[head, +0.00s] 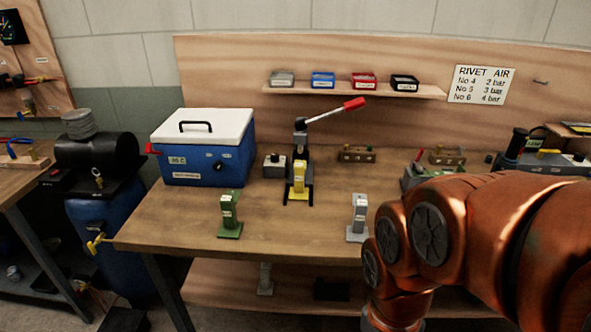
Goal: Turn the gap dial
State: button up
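No dial here carries a label that I can read as "gap". A small grey box with a dark knob (275,163) stands on the workbench, just left of the lever press (300,139) with its red-handled lever. A blue box with a white lid (203,148) has a small round dark dial (219,166) on its front, beside a lit green display. A grey device (418,174) with a red lever at the right is partly hidden by my arm. My copper-coloured arm fills the lower right. My gripper is not in view.
The workbench (180,221) bears a green stand (229,214), a grey stand (357,219) and a yellow piece (299,178) at the press. Several small bins sit on the wall shelf (440,92). A blue tank (110,225) stands left.

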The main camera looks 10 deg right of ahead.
aim_at(275, 158)
jog(key=z, duration=0.05)
jog(key=k, duration=0.3)
jog(key=u, duration=0.95)
jog(key=i, duration=1.6)
jog(key=z, duration=0.15)
